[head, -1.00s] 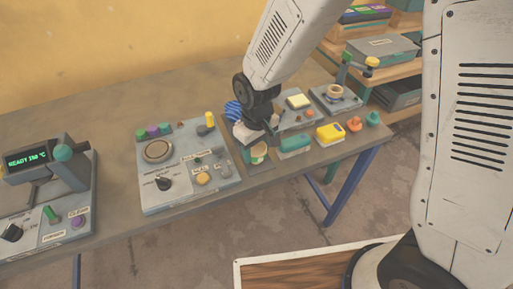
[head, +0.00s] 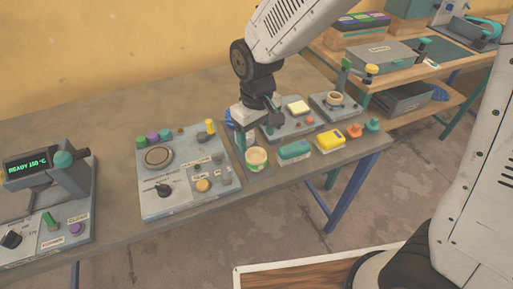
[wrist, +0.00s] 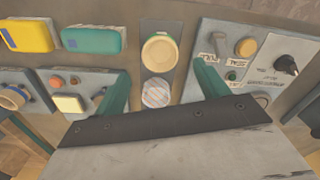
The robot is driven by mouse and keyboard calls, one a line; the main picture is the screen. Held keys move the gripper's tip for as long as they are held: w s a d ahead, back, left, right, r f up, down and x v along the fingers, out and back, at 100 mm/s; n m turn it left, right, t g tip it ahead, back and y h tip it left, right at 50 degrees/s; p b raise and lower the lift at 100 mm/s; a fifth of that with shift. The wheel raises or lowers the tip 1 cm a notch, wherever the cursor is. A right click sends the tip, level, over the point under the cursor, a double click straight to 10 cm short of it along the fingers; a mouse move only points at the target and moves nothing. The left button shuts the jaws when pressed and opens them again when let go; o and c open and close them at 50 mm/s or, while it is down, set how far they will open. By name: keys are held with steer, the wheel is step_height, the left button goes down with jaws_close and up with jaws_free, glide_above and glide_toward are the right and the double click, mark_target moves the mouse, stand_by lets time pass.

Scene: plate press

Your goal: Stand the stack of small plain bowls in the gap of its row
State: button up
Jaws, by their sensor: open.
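A cream round stack of bowls (head: 256,157) stands at the front end of a narrow grey strip. It also shows in the wrist view (wrist: 160,48), upright and beyond my fingertips. A striped round item (wrist: 155,92) sits on the same strip, apart from the cream stack and between my fingers in the picture. In the head view, my gripper mostly hides that part of the strip. My gripper (head: 248,129) is above the strip, behind the cream stack. In the wrist view my gripper (wrist: 162,85) has its teal fingers wide apart, with nothing held.
A control panel with knobs (head: 185,172) stands left of the strip. A teal box (head: 295,150) and a yellow box (head: 330,140) lie to the right. Two small device panels stand behind them. Bare table lies in front of the left panel.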

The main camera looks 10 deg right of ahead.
mark_target(257, 154)
steer(key=shift+r, duration=1.9)
steer(key=s+d+r+m, duration=0.3)
steer(key=s+d+r, duration=0.3)
steer(key=d+r, duration=0.45)
steer(key=s+d+r+m+t, duration=0.1)
steer(key=s+d+r+m, duration=0.1)
steer(key=s+d, duration=0.8)
steer(key=s+m, duration=0.1)
steer(key=s, duration=0.2)
steer(key=shift+s+d+m, duration=0.15)
steer(key=shift+s+m, duration=0.2)
steer(key=shift+m, duration=0.05)
